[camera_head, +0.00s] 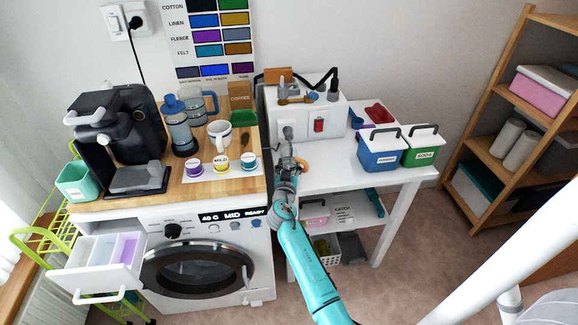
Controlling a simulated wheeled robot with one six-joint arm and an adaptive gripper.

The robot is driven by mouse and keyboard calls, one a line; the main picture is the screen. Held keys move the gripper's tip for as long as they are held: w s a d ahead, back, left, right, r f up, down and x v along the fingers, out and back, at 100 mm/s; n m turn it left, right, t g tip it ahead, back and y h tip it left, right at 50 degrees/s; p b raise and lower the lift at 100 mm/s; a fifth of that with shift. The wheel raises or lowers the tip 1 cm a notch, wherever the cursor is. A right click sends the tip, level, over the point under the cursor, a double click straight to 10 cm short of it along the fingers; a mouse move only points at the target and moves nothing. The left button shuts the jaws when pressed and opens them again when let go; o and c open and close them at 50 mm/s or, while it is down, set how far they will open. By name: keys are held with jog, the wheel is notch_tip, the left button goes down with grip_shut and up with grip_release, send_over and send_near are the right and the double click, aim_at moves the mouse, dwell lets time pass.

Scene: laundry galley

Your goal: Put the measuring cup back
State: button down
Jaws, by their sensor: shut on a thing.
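My gripper (287,153) is above the white side table, in front of the white box with the red switch. It is shut on a small grey item with a rounded end, which appears to be the measuring cup (287,132). Its handle end is hidden by the fingers. I cannot tell how far above the table it is. An orange ring-shaped thing (302,166) shows just right of the gripper.
A white box with a red switch (318,125) stands behind the gripper. Blue (381,154) and green (419,152) bins stand at the table's right, near a red tray (376,113). The wooden counter (190,190) holds a coffee machine, mug and jars. A washer drawer (105,278) is open.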

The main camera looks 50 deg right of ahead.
aim_at(289, 169)
jog(key=shift+f, duration=0.1)
jog(key=shift+c, duration=2.2)
grip_release()
jog(key=shift+a, duration=0.1)
jog(key=v, duration=0.7)
jog(key=shift+s+a, duration=0.1)
jog(key=shift+s, duration=0.1)
